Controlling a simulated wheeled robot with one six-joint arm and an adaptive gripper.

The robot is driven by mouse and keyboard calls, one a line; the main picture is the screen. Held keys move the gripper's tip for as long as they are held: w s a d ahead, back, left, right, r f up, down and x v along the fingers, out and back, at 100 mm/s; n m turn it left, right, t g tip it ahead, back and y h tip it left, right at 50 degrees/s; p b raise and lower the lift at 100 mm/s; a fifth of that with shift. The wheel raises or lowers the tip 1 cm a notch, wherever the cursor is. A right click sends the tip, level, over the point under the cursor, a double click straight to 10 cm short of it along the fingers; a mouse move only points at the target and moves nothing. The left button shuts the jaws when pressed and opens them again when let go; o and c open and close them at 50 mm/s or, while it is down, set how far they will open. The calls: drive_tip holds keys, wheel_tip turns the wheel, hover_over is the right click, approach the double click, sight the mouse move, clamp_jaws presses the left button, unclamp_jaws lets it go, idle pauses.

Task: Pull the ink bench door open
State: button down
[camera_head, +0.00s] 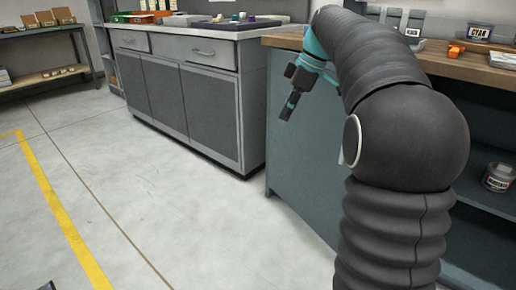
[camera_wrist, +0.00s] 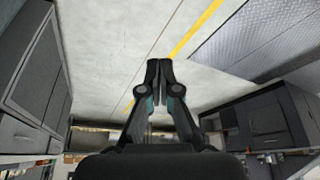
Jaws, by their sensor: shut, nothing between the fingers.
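A grey bench (camera_head: 250,75) with dark door panels and a row of drawers stands in the upper middle of the head view. Its three door panels (camera_head: 208,105) look shut. Dark cabinet fronts (camera_wrist: 40,65) show at the left of the wrist view. I cannot tell for sure which panel is the ink bench door. My gripper (camera_head: 289,106) hangs in the air in front of the right end of this bench, pointing down, apart from the doors. In the wrist view my gripper (camera_wrist: 158,64) has its fingers together and empty over the floor.
A shelf rack (camera_head: 45,78) stands at the far left.

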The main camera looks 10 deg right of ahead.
drive_tip(key=w+a+f+b, duration=0.2)
drive_tip(key=w+a+f, duration=0.1)
drive_tip(key=a+f, duration=0.4)
wheel_tip(320, 180, down, 2)
drive_tip(key=shift+w+f, duration=0.1)
drive_tip(key=shift+w, duration=0.05)
idle(1.9)
